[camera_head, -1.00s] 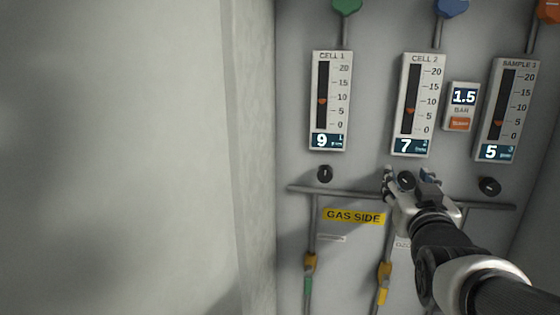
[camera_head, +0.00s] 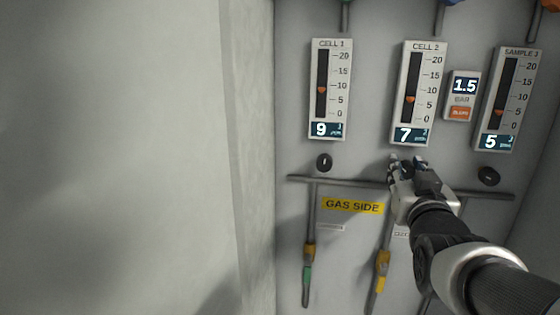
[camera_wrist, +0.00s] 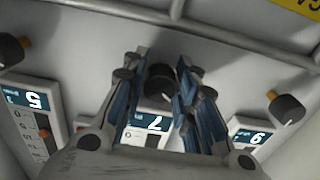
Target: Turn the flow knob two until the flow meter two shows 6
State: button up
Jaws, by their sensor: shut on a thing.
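The Cell 2 flow meter (camera_head: 420,95) is a white upright panel with a dark scale, and its display reads 7. Its orange marker sits between 5 and 10. My gripper (camera_head: 407,163) is just below this meter, shut on the black flow knob two. In the wrist view my gripper (camera_wrist: 165,85) has its blue-padded fingers on either side of the round knob (camera_wrist: 158,82). The meter's display, reading 7 upside down, shows partly behind the fingers (camera_wrist: 150,124). In the head view the knob is mostly hidden by the fingers.
The Cell 1 meter (camera_head: 330,90) reads 9, with its black knob (camera_head: 324,162) below. The Sample 3 meter (camera_head: 510,98) reads 5, with its knob (camera_head: 488,176) below. A pressure display (camera_head: 464,88) shows 1.5. A horizontal pipe (camera_head: 345,181) runs under the knobs, above a yellow label (camera_head: 352,206).

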jog(key=shift+f+n+b, duration=0.15)
jog(key=shift+n+b, duration=0.45)
jog(key=shift+b, duration=0.85)
jog(key=shift+n+b, duration=0.5)
jog(key=shift+b, duration=0.1)
jog(key=o, duration=1)
jog(key=shift+r, duration=0.2)
jog(key=v, duration=1.2)
